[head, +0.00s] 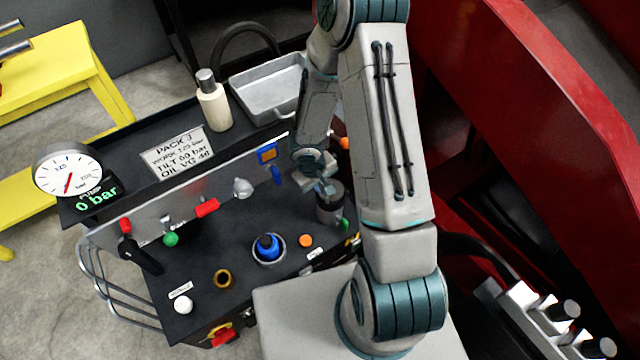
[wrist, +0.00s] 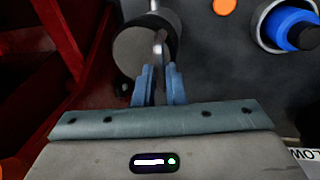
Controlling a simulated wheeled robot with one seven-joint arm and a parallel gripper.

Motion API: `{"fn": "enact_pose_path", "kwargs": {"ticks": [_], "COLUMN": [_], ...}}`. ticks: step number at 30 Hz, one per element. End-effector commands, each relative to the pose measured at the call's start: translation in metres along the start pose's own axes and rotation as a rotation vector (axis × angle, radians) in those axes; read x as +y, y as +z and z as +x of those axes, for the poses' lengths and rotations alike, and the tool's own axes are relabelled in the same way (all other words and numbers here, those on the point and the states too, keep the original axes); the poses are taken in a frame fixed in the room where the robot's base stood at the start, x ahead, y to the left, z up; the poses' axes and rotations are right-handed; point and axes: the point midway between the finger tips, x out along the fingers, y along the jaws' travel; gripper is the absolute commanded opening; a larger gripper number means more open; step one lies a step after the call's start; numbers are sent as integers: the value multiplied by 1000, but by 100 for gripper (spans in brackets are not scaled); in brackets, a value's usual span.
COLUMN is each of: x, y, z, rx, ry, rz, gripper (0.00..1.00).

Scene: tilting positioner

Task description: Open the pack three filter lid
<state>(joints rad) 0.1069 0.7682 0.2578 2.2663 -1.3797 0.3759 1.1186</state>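The pack three filter is a dark grey cylinder with a round lid (head: 329,209), near the right end of the black pack top in the head view. In the wrist view the round lid (wrist: 132,52) shows at top centre, with a pale metal handle (wrist: 160,42) standing at its right side. My gripper (head: 325,187) reaches down to the lid from above. In the wrist view its two blue fingers (wrist: 160,72) stand close together with the handle between them, and look closed on it. The fingers hide the handle's lower end. I cannot tell whether the lid has moved on its body.
A blue-capped filler (head: 267,248) and an orange cap (head: 306,241) sit left of the filter. A gauge (head: 68,170) reads 0 bar at the far left. A pale bottle (head: 213,103) and a metal tray (head: 268,88) stand behind. A red structure (head: 540,110) rises at right.

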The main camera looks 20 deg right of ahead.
Motion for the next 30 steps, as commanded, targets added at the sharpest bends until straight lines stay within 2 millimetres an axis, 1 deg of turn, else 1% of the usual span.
{"fn": "enact_pose_path", "kwargs": {"ticks": [5,14,22,23,24,25,30], "x": [0,18,20,20,20,20,18], "y": [0,0,1,1,1,1,0], "z": [0,-8,-8,-8,-8,-8,-8], "rx": [0,-1,-3,-3,-3,-3,-1], "ry": [0,3,3,3,3,3,2], "rz": [1,2,5,5,5,5,2], "gripper": [0,0,0,16,27,33,33]}}
